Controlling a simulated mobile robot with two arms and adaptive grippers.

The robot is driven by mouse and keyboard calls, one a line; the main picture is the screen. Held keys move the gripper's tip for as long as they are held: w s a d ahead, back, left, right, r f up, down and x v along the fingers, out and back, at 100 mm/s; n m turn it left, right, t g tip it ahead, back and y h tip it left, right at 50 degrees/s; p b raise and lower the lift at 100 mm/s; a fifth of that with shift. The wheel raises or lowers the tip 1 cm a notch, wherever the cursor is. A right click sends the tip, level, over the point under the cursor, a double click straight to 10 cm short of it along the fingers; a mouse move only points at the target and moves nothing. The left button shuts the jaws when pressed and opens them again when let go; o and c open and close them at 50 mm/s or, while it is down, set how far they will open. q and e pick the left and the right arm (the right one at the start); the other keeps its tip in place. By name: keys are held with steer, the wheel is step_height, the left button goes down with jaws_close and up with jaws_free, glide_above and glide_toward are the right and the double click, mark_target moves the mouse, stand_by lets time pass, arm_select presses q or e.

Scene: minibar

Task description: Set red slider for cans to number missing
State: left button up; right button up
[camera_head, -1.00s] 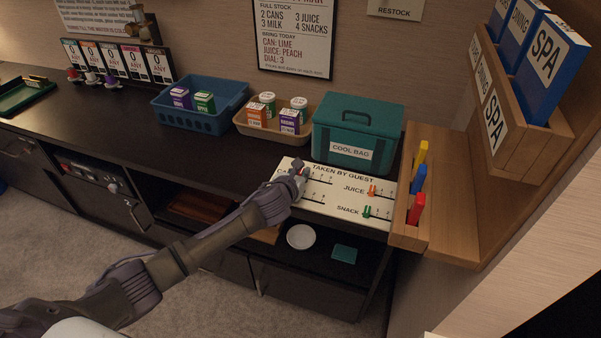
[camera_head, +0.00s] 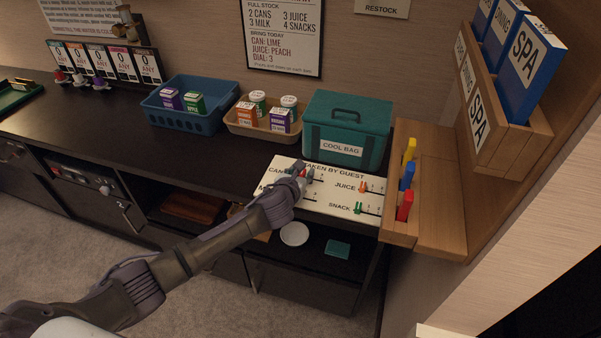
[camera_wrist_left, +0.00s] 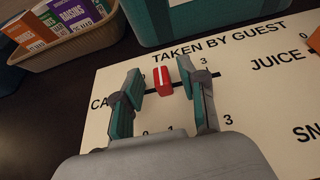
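The red cans slider (camera_wrist_left: 162,82) sits upright on its slot in the white "TAKEN BY GUEST" board (camera_wrist_left: 250,120); its red tip (camera_head: 310,173) also shows in the head view. My left gripper (camera_wrist_left: 159,76) is open above the board, with one teal finger on each side of the slider. A small gap shows on both sides, so the slider is between the fingers but not visibly gripped. In the head view my left gripper (camera_head: 299,170) covers part of the cans row. The fingers and palm hide some scale numbers; a 3 shows near the slot's right end. My right gripper is not seen.
The orange juice slider (camera_head: 362,187) and green snack slider (camera_head: 358,208) are right of the gripper. The teal cool bag (camera_head: 345,125) stands behind the board, with the tan basket (camera_head: 240,130) left of it. A wooden holder (camera_head: 400,230) borders the right side.

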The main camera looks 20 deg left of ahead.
arm_select(q)
steer(key=shift+s+r, duration=0.1)
steer(key=shift+s, duration=0.05)
steer(key=v, duration=1.1)
steer(key=shift+s+r, duration=0.2)
steer(key=shift+s, duration=0.1)
